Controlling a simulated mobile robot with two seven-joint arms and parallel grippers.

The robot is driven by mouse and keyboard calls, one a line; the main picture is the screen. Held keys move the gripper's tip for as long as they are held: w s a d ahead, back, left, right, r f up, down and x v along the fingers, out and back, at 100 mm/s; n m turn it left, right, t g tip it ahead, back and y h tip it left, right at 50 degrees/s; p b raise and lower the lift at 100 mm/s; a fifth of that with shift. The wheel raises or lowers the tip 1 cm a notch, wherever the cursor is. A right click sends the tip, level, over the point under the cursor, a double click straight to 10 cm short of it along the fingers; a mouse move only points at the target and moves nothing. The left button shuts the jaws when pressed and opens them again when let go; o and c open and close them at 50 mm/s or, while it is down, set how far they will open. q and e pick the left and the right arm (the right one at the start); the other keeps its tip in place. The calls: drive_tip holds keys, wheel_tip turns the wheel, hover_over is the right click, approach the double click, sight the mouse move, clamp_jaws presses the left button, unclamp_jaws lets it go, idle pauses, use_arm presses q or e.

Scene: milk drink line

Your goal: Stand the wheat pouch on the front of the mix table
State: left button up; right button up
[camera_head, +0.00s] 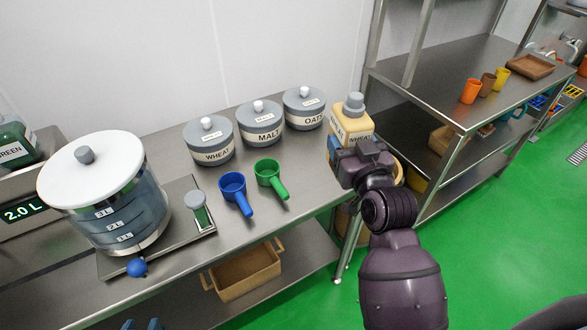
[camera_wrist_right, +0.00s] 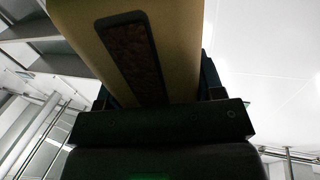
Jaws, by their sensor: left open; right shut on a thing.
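The wheat pouch (camera_head: 351,122) is yellow with a grey cap and a partly covered label. It is upright at the right end of the mix table (camera_head: 300,215). My right gripper (camera_head: 362,158) is shut on it from the front right and hides its lower part; I cannot tell whether its base touches the table. In the right wrist view the pouch (camera_wrist_right: 185,75) fills the jaws, with a dark window strip on its face. My left gripper (camera_head: 142,325) shows only its bluish tips at the bottom edge, open and apart from the table things.
Canisters labelled wheat (camera_head: 208,143), malt (camera_head: 260,124) and oats (camera_head: 304,108) line the back. A blue scoop (camera_head: 233,186) and a green scoop (camera_head: 268,174) lie before them. A clear tank (camera_head: 115,210) stands left. The table's front right is bare. A steel rack (camera_head: 450,95) stands right.

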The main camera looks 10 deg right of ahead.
sight(335, 103)
drive_tip(key=shift+w+a+r+n+g+y+p, duration=0.15)
drive_tip(key=shift+w+a+r+n+y, duration=0.4)
drive_tip(key=shift+w+r+y, duration=0.6)
drive_tip(key=shift+w+a+r+n+g+y+p, duration=0.2)
drive_tip(key=shift+w+a+r+n+y, duration=0.3)
drive_tip(key=shift+w+r, duration=0.65)
drive_tip(key=shift+w+a+r+n+g+y+p, duration=0.15)
drive_tip(key=shift+w+a+r+n+y, duration=0.55)
drive_tip(key=shift+w, duration=0.85)
drive_tip(key=shift+d+f+b, duration=0.2)
drive_tip(key=shift+f+b, duration=1.3)
drive_tip(key=shift+f, duration=8.25)
drive_tip(key=shift+f, duration=0.1)
drive_tip(key=o, duration=1)
drive_tip(key=shift+f, duration=0.15)
drive_tip(key=o, duration=0.4)
